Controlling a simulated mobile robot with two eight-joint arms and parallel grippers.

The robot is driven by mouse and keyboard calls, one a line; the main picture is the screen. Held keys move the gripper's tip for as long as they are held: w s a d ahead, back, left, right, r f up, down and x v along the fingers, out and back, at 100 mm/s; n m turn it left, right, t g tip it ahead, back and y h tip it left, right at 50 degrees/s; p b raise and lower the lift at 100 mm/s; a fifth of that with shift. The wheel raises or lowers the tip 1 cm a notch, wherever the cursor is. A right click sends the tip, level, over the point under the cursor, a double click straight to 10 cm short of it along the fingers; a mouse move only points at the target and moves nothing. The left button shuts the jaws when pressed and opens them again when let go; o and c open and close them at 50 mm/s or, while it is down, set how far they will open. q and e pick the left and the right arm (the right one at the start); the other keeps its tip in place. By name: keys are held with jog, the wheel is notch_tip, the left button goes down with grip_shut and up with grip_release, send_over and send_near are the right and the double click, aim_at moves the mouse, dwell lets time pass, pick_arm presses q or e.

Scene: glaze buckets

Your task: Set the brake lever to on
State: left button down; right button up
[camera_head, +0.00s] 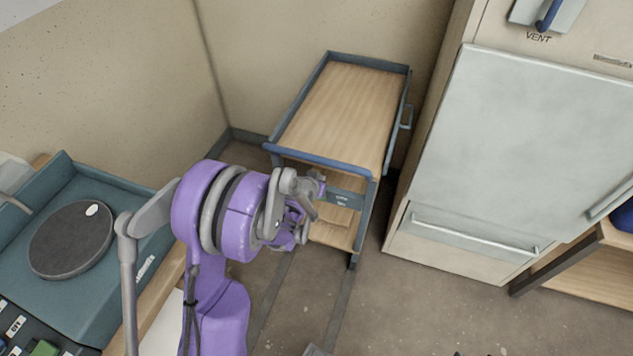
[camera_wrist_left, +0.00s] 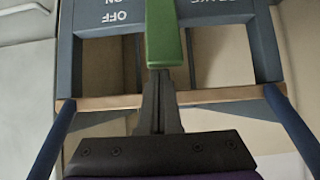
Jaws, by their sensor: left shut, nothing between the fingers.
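The green brake lever (camera_wrist_left: 163,35) shows in the left wrist view, running up past the top edge. The upside-down words OFF (camera_wrist_left: 114,17) and ON sit to its left on the cart's dark blue-grey panel (camera_wrist_left: 220,15). I cannot tell which word the lever is set to. My left gripper (camera_wrist_left: 160,78) is shut and empty, its fingertips at the lever's near end; I cannot tell whether they touch. In the head view my left gripper (camera_head: 318,188) is at the front of the wood-topped cart (camera_head: 342,103), beside its label panel (camera_head: 346,198). The lever is not distinguishable there.
A blue push handle (camera_head: 320,161) crosses the cart's front. A teal bench with a dark round wheel (camera_head: 72,240) stands at left. A pale cabinet (camera_head: 530,140) with a long handle (camera_head: 475,236) stands at right.

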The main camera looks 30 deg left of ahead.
pick_arm(q)
jog(key=shift+w+f, duration=0.25)
jog(key=shift+w, duration=0.05)
jog(key=shift+s, duration=0.1)
